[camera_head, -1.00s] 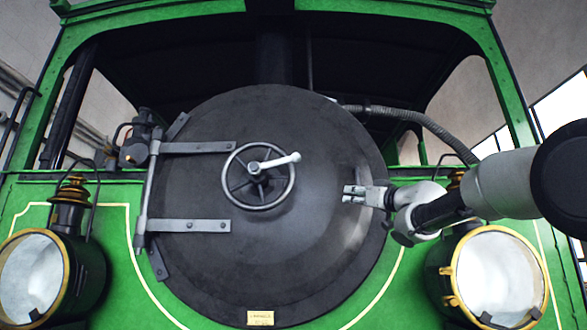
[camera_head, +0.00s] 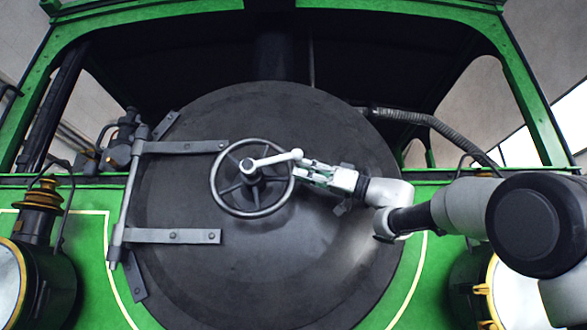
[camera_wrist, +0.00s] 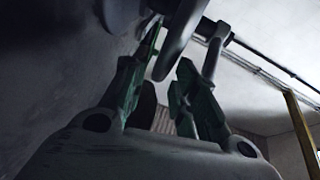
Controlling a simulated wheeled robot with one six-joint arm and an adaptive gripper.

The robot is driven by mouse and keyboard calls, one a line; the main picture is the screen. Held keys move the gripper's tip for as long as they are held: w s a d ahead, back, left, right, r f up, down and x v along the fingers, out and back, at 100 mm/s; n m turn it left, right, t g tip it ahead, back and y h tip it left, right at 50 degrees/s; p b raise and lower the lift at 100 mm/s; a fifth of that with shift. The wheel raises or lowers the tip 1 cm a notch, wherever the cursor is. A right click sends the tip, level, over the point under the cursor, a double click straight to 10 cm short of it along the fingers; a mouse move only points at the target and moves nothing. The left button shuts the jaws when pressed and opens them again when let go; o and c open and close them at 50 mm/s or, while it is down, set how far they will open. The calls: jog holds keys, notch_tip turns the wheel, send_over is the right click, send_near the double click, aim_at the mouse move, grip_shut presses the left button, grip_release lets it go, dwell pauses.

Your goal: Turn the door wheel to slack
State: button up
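The door wheel (camera_head: 216,190) is a grey spoked handwheel at the middle of the round black smokebox door (camera_head: 290,260). A pale handle (camera_head: 275,159) runs from its hub to the right, slightly upward, ending in a rounded knob near the rim. My gripper (camera_head: 300,171) reaches in from the right at the wheel's right rim, just below the knob. In the wrist view my gripper (camera_wrist: 168,58) has its two green-grey fingers apart. A pale rounded bar (camera_wrist: 180,38), seemingly the handle, shows between or just beyond the fingertips; contact cannot be told.
Two hinge straps (camera_head: 172,236) and a vertical hinge rod (camera_head: 126,200) are at the door's left. A brass-rimmed lamp (camera_head: 38,280) stands at lower left, another (camera_head: 510,295) at lower right behind my arm. A ribbed hose (camera_head: 440,127) runs at upper right.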

aim_at(289, 177)
jog(key=x, duration=0.5)
jog(key=shift+c, duration=0.3)
